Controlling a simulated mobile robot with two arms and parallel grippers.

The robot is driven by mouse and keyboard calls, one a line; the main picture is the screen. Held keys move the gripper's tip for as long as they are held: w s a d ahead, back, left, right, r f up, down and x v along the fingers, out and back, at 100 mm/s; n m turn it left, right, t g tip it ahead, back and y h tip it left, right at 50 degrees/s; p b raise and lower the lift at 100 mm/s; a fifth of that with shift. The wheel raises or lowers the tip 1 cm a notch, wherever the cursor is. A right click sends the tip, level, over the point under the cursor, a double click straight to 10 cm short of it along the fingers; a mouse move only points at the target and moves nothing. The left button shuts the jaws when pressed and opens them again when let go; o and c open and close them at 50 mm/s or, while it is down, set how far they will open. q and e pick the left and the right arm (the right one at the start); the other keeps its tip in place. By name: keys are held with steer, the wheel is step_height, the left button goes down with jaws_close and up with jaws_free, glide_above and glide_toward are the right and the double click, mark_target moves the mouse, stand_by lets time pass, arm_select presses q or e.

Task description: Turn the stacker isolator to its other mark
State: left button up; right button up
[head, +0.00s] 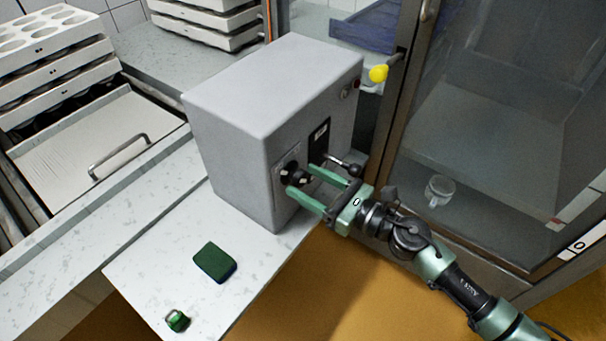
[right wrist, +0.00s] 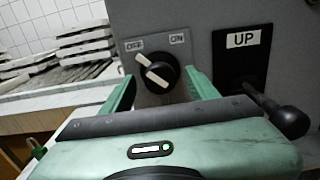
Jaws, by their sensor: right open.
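The stacker isolator is a black rotary knob (right wrist: 160,74) with a white pointer bar, on the front of a grey control box (head: 240,110). OFF and ON labels sit above it, and the bar slants up-left toward OFF. It also shows in the head view (head: 291,173). My right gripper (head: 301,179) is open in front of the panel. In the right wrist view its green fingers (right wrist: 160,88) stand left and right of the knob, with gaps; whether they reach past its face I cannot tell. My left gripper is not in view.
A lever with a black ball (right wrist: 290,121) juts out beside the knob under an UP label (right wrist: 243,39), close to my right finger. A green block (head: 214,261) and a small green item (head: 177,320) lie on the bench. A glazed door (head: 480,130) stands at right.

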steer(key=shift+x, duration=1.2)
steer(key=shift+c, duration=0.2)
steer(key=c, duration=1)
